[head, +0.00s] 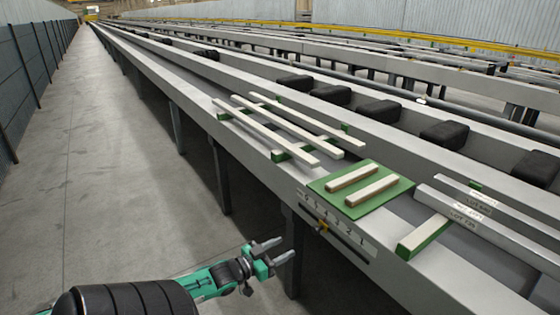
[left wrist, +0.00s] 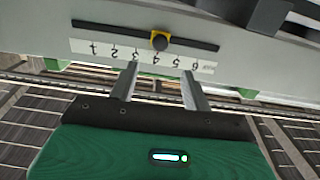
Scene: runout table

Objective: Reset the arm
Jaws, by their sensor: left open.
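My left gripper (head: 288,248) is open and empty, held out beside the runout table (head: 190,85) over the aisle. It also shows in the left wrist view (left wrist: 160,73), with its two fingers apart below the numbered scale. On the table's side face is a white numbered scale (head: 345,236), also in the left wrist view (left wrist: 92,47), where it appears upside down. A slider with a yellow pointer and dark knob (head: 322,227) sits along a dark slot by the scale; it also shows in the left wrist view (left wrist: 160,40). My right gripper is not in view.
A green mat (head: 391,206) holds two short pale bars. Long bars (head: 300,125) lie on green-ended supports behind it; labelled bars (head: 470,216) lie at right. Black blocks (head: 378,112) line the table. The grey aisle floor (head: 100,170) is clear; a fence (head: 22,80) bounds it.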

